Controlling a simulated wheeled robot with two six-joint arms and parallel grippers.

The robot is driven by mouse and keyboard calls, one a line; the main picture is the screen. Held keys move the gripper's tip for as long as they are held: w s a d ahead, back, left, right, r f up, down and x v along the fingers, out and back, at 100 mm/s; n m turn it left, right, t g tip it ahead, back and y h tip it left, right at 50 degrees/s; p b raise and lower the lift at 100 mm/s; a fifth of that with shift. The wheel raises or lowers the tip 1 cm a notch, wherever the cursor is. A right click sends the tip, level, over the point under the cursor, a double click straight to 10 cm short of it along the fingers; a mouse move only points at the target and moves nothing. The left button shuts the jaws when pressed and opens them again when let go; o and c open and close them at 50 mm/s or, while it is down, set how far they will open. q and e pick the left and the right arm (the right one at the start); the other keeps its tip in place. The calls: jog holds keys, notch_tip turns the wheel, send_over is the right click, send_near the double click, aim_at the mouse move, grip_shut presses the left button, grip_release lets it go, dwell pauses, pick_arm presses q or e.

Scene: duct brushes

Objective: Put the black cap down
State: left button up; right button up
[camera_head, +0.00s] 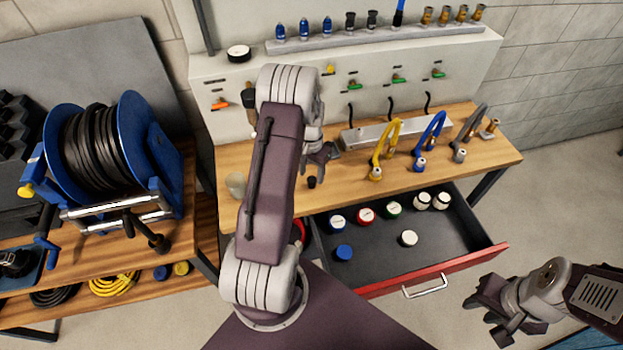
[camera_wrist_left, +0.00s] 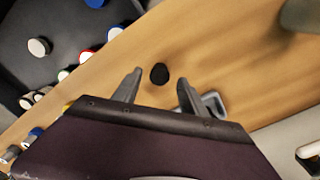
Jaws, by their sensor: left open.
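A small black cap (camera_head: 311,182) stands on the wooden workbench (camera_head: 345,182), near its front edge above the drawer. It also shows in the left wrist view (camera_wrist_left: 159,73), on bare wood between and beyond the fingertips. My left gripper (camera_head: 327,156) is open and empty, its fingers (camera_wrist_left: 157,82) apart on either side of the cap in that view. It appears clear of the cap. My right gripper (camera_head: 488,309) is away at the lower right, over the floor; its opening is unclear.
An open drawer (camera_head: 380,273) below holds several round-lidded jars. Yellow (camera_head: 386,148) and blue (camera_head: 430,139) hoses stand on the right of the bench. A pale cup (camera_head: 236,184) stands at the left. A hose reel (camera_head: 95,150) is further left.

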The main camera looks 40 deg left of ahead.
aim_at(311, 179)
pick_arm(q)
notch_tip(311, 179, up, 9)
jog(key=s+d+m+t, duration=0.1)
jog(key=s+d, duration=1.3)
jog(key=d, duration=0.4)
jog(key=shift+d+r+b, duration=0.2)
jog(key=shift+r+b, duration=0.1)
jog(key=shift+r, duration=0.1)
